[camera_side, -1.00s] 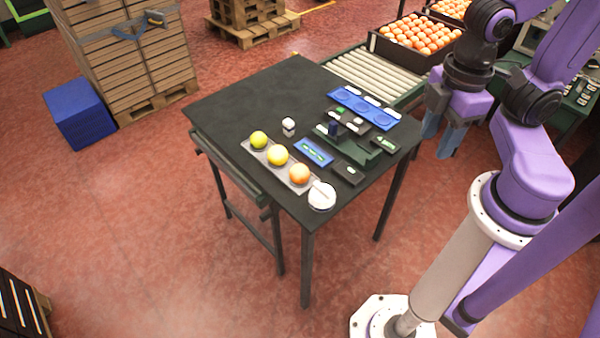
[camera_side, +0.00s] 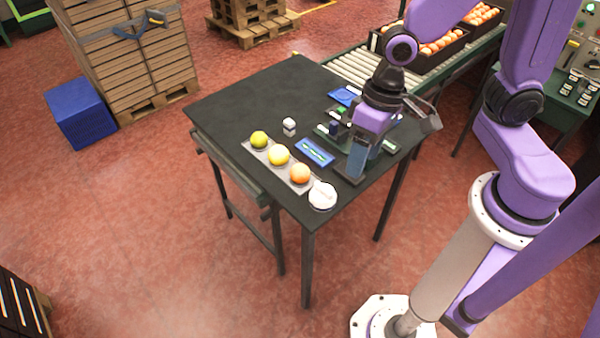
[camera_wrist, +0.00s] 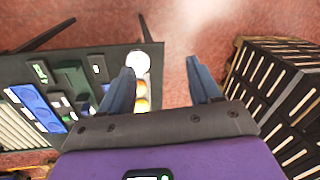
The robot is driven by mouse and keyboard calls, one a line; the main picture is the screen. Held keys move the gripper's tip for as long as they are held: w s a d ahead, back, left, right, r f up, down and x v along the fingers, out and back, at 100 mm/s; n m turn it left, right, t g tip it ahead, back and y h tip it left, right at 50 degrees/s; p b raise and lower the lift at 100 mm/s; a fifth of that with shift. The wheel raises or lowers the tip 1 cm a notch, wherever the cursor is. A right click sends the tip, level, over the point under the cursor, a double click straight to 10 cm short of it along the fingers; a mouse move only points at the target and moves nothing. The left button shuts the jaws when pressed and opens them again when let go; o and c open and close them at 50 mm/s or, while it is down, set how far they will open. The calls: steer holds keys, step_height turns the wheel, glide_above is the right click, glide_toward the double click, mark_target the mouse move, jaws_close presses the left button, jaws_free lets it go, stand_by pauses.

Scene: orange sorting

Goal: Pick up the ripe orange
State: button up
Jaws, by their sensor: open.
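Three round fruits sit in a row on a grey tray (camera_side: 289,170) at the table's front left edge. My gripper (camera_side: 367,163) is open and empty, above the table's right part, to the right of the fruits. In the wrist view the open fingers (camera_wrist: 160,88) are spread, and the left finger partly hides the fruits, of which an orange part (camera_wrist: 141,104) shows.
A white round dish (camera_side: 322,196) stands beside the tray's near end. The table's far left is clear. A conveyor (camera_side: 350,68) with fruit crates stands behind.

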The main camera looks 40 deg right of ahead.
steer(key=w+a+f+m+t, duration=0.2)
steer(key=w+f+m, duration=0.6)
steer(key=w+m, duration=0.2)
steer(key=m+t+h, duration=0.1)
steer(key=m+h, duration=0.1)
steer(key=m, duration=0.8)
glide_above(302, 168)
steer(key=s, duration=0.2)
steer(key=x, duration=0.2)
steer(key=s+x, duration=0.1)
steer(key=x, duration=0.5)
steer(key=shift+s+f, duration=0.25)
steer(key=shift+f, duration=0.2)
steer(key=shift+x, duration=3.1)
steer(key=shift+w+a, duration=0.1)
steer(key=c, duration=0.7)
